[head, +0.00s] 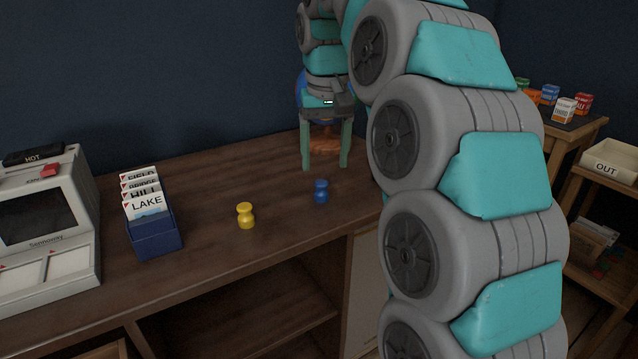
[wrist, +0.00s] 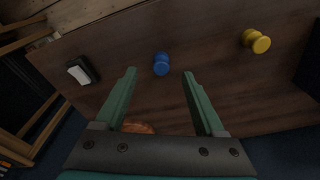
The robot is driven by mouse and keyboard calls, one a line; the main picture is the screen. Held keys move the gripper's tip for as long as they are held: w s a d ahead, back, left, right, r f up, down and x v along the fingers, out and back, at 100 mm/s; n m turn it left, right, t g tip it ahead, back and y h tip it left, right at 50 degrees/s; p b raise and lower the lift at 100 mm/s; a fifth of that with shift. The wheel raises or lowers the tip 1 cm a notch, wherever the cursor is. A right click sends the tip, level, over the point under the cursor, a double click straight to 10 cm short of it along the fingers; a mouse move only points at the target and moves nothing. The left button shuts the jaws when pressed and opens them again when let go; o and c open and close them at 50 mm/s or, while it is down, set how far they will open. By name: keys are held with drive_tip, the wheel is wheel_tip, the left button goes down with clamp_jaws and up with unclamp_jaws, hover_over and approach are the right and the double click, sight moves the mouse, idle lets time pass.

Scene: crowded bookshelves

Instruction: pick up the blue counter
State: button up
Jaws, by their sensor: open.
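The blue counter (head: 321,191) stands upright on the brown desk top, right of the yellow counter (head: 245,215). In the wrist view the blue counter (wrist: 161,64) lies just past my fingertips, between their lines, and the yellow counter (wrist: 256,41) is off to the right. My gripper (head: 325,167) is open and empty, with its two teal fingers pointing down above the desk, behind the blue counter in the head view. It also shows in the wrist view (wrist: 160,72). My gripper and the blue counter are apart.
A blue card box (head: 155,240) with LAKE and other cards and a grey machine (head: 45,225) stand on the desk's left. A globe on a brown base (head: 324,142) is behind my gripper. A dark and white object (wrist: 81,71) lies left in the wrist view. Desk around the counters is clear.

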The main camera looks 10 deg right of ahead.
sight(321, 182)
drive_tip(key=shift+w, duration=0.35)
drive_tip(key=shift+d+f, duration=0.1)
drive_tip(key=shift+f, duration=0.75)
drive_tip(key=shift+w+f, duration=0.2)
drive_tip(key=shift+f, duration=0.75)
drive_tip(key=shift+w+f, duration=0.25)
drive_tip(key=shift+f, duration=0.75)
drive_tip(key=shift+w+f, duration=0.2)
drive_tip(key=shift+f, duration=0.75)
clamp_jaws()
